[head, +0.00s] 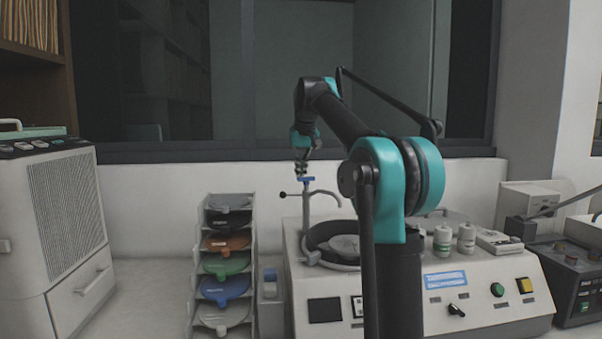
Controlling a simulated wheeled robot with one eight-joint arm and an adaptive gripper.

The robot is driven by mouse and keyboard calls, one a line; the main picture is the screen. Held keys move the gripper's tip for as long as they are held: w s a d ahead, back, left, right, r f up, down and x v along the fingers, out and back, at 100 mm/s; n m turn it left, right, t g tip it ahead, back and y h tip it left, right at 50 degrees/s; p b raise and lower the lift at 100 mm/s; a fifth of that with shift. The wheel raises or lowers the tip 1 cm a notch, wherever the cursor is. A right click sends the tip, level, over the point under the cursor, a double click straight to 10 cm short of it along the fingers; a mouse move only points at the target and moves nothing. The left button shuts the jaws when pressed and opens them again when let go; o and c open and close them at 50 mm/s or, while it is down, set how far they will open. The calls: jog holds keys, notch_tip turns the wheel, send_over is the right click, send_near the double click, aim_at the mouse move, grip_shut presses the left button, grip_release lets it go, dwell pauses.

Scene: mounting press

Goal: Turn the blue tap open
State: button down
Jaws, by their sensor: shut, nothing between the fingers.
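The blue tap (308,180) is a small blue handle on top of a grey metal pipe (306,215) with a curved spout, at the back left of the mounting press (430,290). My gripper (302,168) points down just above the blue tap. It is shut and looks empty. From this view I cannot tell whether its fingertips touch the handle or hang slightly apart from it. My arm comes in from the right and hides part of the press.
A rack of coloured discs (222,265) stands left of the press. A dark basin (335,240) lies below the tap, and white bottles (443,240) stand right of my arm. A beige cabinet (60,240) is at far left. A wall and window lie behind.

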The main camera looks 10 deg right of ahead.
jog(key=n+y, duration=0.1)
jog(key=n, duration=0.2)
jog(key=s+n, duration=0.1)
jog(key=n, duration=0.2)
jog(key=shift+a+g+y, duration=0.1)
jog(key=shift+g+y, duration=0.3)
jog(key=n, duration=0.2)
jog(key=s+n+g+y, duration=0.1)
jog(key=n, duration=0.2)
jog(key=n+g, duration=0.1)
jog(key=n, duration=0.1)
jog(key=shift+s+d+n, duration=0.25)
jog(key=shift+n, duration=0.15)
jog(key=shift+s+d, duration=0.1)
jog(key=shift+d, duration=0.05)
jog(key=shift+d, duration=0.1)
dwell(0.3)
